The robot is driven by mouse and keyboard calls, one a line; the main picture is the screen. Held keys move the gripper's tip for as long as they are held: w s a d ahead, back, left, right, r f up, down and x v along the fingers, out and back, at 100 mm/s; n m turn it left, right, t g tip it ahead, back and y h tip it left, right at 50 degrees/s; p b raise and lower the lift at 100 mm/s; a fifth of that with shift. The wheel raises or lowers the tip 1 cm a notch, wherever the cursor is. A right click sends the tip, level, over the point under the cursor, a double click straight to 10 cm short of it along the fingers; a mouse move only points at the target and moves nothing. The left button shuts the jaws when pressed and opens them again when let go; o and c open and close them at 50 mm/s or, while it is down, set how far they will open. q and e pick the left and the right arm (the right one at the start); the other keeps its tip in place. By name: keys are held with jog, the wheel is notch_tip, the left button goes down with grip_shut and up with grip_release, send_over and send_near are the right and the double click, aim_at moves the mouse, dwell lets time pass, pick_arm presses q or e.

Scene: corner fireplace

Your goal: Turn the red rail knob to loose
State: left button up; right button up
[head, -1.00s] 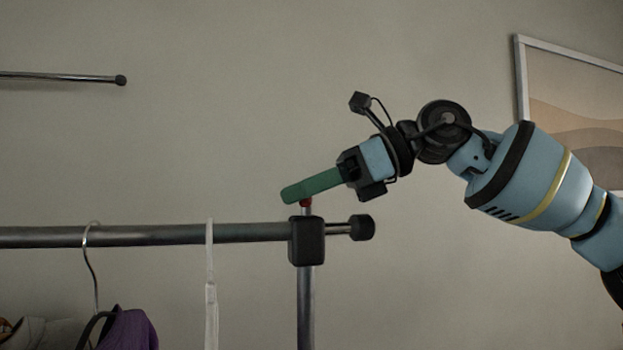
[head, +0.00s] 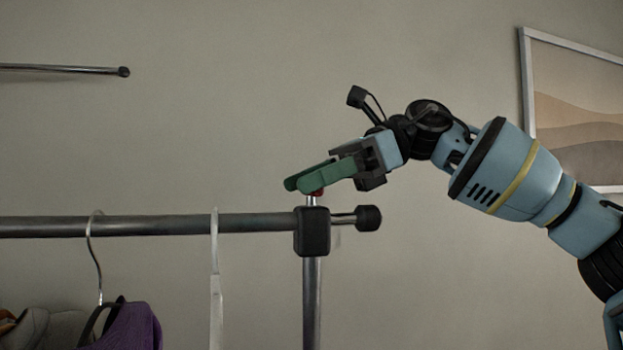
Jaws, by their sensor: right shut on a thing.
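The red rail knob (head: 318,193) sits on top of the post, just above the black rail bracket (head: 312,231). Only a small red part of it shows under the green fingers. My right gripper (head: 306,184) reaches in from the right, tilted, with its green fingers on both sides of the knob. It is shut on the knob, and the fingers hide most of it. The knob's turn position cannot be read. My left gripper is not in view.
A metal clothes rail (head: 160,225) runs left from the bracket, with a black end cap (head: 368,218) at right. A purple garment (head: 132,326) and a white hanger (head: 216,285) hang from it. Another rod (head: 65,69) is at upper left. A framed picture (head: 575,110) hangs at right.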

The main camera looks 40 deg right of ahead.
jog(key=shift+r, duration=0.1)
jog(key=o, duration=1)
jog(key=v, duration=0.7)
jog(key=shift+s+d+r, duration=0.15)
jog(key=shift+d, duration=0.2)
